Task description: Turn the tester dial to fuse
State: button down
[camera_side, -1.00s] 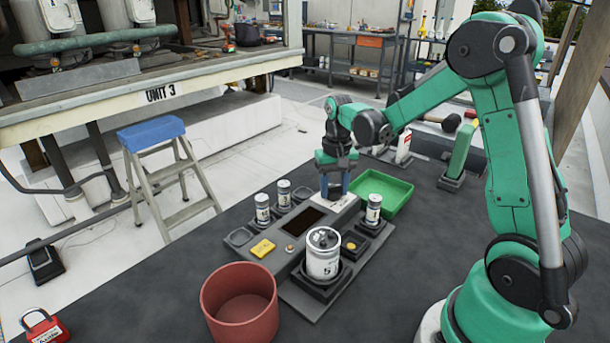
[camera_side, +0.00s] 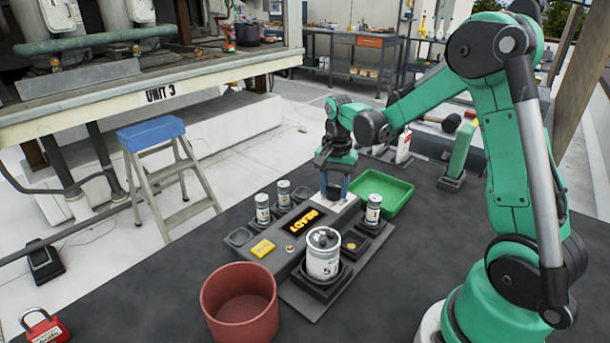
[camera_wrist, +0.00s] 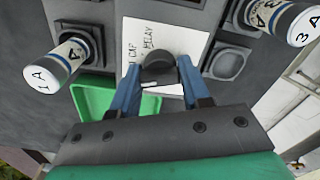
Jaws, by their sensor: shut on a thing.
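The tester (camera_side: 285,243) is a dark grey station on the bench, and its screen (camera_side: 304,220) shows READY in orange. The dial (camera_wrist: 158,68) is a dark round knob on a white label plate (camera_wrist: 190,42) with printed words; CAP and RELAY are partly readable, the rest is covered. My gripper (camera_wrist: 160,80) is shut on the dial, its blue fingers on either side of it. In the side view my gripper (camera_side: 334,192) points down at the tester's far end, and the dial is hidden there. I cannot read which position the dial points to.
A large white capacitor (camera_side: 323,258) stands in a front holder. Small canisters stand in sockets, one at the right (camera_side: 373,208). A green tray (camera_side: 385,192) is close behind my gripper. A red bin (camera_side: 240,303) stands in front.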

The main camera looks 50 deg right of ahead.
aim_at(334, 186)
dwell(0.4)
jog(key=shift+c, duration=2.1)
grip_release()
jog(key=shift+r, duration=2.8)
jog(key=s+a+r+n+t, duration=0.1)
jog(key=s+a+n+t, duration=0.2)
jog(key=a+n, duration=0.4)
jog(key=s+a+r+n+t, duration=0.2)
jog(key=s+a+n+t, duration=0.1)
jog(key=a+n, duration=0.3)
jog(key=shift+s+a+r+n+t, duration=0.15)
jog(key=shift+s+a+n+t, duration=0.2)
jog(key=shift+a+t, duration=0.2)
